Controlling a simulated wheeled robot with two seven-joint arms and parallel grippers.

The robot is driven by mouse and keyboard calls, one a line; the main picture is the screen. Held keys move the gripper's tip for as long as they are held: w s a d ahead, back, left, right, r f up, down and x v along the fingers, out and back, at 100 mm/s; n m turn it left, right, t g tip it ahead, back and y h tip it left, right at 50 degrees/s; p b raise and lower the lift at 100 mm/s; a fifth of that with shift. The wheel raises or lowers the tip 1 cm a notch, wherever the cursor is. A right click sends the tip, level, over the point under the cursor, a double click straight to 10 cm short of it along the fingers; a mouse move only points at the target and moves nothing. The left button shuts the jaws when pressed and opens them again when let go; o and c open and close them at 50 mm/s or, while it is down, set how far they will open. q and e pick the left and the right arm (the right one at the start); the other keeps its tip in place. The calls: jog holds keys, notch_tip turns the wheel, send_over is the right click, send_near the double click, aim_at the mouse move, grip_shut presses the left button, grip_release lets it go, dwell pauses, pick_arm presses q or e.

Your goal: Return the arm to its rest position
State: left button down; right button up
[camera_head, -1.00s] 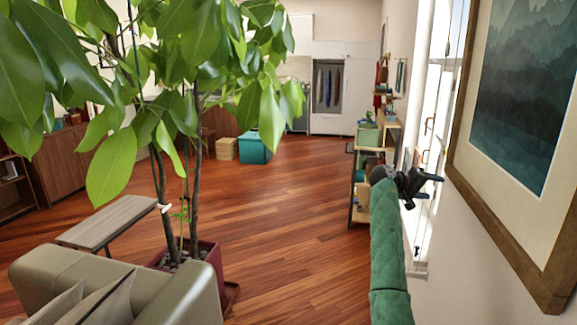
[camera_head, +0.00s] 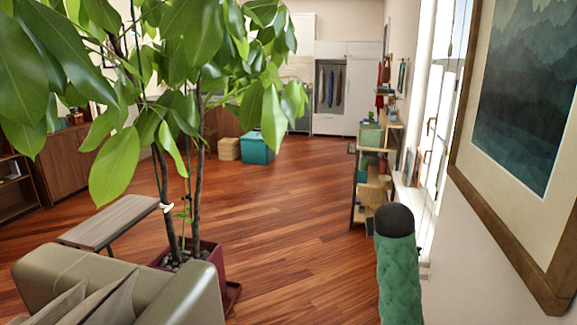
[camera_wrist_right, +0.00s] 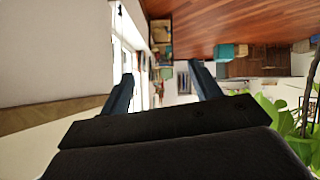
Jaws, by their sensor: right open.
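My right arm (camera_head: 397,270) stands at the lower right of the head view, in a green quilted cover with a dark rounded end. Its gripper is almost wholly hidden behind that end in the head view. In the right wrist view both fingers of my right gripper (camera_wrist_right: 162,88) show, spread wide apart with nothing between them. My left arm and gripper are in neither view.
A framed picture (camera_head: 525,90) hangs on the wall close to the right of my arm. A shelf unit (camera_head: 376,175) stands ahead by the window. A leafy potted plant (camera_head: 190,100) and a sofa (camera_head: 130,285) are at left. The wooden floor (camera_head: 290,210) between is clear.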

jog(key=s+a+f+n+g+y, duration=0.1)
jog(key=s+a+f+y, duration=0.1)
jog(key=s+a+f, duration=0.55)
jog(key=s+a+f+n+g+y, duration=0.1)
jog(key=s+a+f+n+y, duration=0.1)
jog(key=s+f, duration=0.95)
jog(key=s+f+g, duration=0.2)
jog(key=s+f, duration=0.4)
jog(key=s, duration=0.4)
jog(key=s+a+f+g, duration=0.1)
jog(key=s+f+g, duration=0.1)
jog(key=s+f, duration=0.4)
jog(key=s+a+f+g, duration=0.1)
jog(key=s+f, duration=0.4)
jog(key=s, duration=1)
jog(key=shift+a+f+g+y, duration=0.15)
jog(key=shift+f+g+y, duration=0.25)
jog(key=shift+g, duration=0.4)
jog(key=shift+s, duration=0.1)
